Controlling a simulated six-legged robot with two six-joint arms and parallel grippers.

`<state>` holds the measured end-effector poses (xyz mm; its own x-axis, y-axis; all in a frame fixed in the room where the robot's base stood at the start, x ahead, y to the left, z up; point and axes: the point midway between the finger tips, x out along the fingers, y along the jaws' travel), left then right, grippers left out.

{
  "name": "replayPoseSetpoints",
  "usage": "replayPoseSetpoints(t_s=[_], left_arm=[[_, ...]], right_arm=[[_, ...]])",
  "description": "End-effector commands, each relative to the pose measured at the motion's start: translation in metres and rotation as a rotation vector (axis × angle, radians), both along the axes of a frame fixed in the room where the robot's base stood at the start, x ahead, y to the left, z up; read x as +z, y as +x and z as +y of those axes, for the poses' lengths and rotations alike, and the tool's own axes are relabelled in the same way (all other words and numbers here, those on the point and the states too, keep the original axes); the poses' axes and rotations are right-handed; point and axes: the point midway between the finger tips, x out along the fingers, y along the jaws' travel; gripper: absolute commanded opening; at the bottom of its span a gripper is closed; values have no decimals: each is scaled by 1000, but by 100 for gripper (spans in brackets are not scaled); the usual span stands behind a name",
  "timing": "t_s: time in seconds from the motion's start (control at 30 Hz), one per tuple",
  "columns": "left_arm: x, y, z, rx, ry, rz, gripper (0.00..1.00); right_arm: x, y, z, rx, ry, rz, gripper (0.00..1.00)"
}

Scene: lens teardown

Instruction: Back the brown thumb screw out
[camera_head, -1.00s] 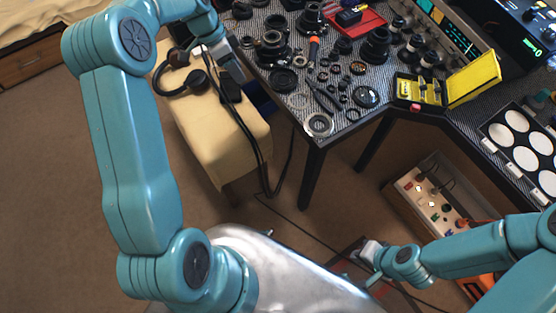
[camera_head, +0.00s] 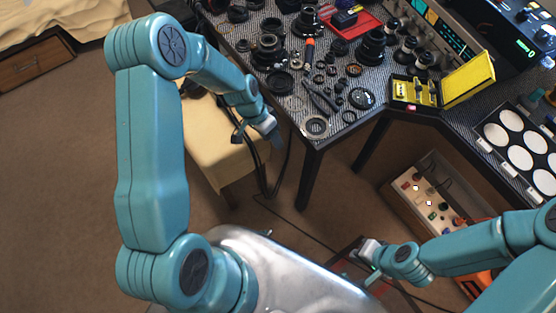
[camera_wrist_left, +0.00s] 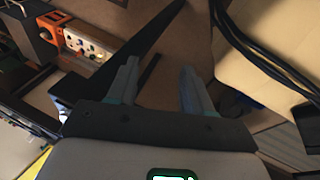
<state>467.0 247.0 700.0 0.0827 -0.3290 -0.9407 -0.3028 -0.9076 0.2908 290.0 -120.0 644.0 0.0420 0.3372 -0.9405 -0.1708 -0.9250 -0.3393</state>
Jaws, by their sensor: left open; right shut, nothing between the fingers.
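I cannot make out the brown thumb screw in either view; it may be too small or hidden among the dark lens parts on the table (camera_head: 336,130). My left gripper (camera_head: 272,130) hangs beside the table's left front edge, above the cream stool. In the left wrist view its two fingers (camera_wrist_left: 158,78) are apart with nothing between them. My right gripper (camera_head: 364,252) is low at the bottom, beside my silver body, away from the table. It is shut and empty.
Lens rings and tools crowd the table top. A yellow case (camera_head: 468,79) stands open at its right. The cream stool (camera_head: 213,150) with black cables is under my left arm. A box with knobs (camera_head: 430,200) sits low at right and shows in the left wrist view (camera_wrist_left: 88,45).

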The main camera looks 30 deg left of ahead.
Motion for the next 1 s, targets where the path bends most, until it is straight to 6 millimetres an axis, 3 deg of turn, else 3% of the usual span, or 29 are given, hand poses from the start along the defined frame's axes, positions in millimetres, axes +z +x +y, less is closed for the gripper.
replayPoseSetpoints(t_s=[0.2, 0.4, 1.0], left_arm=[[-20, -28, -31, 78, -6, 42, 50], [-29, -44, -46, 128, -9, 61, 50], [-31, -49, -51, 139, -9, 64, 50]], right_arm=[[3, 0, 0, 0, 0, 0, 0], [4, 0, 0, 0, 0, 0, 0], [4, 0, 0, 0, 0, 0, 0]])
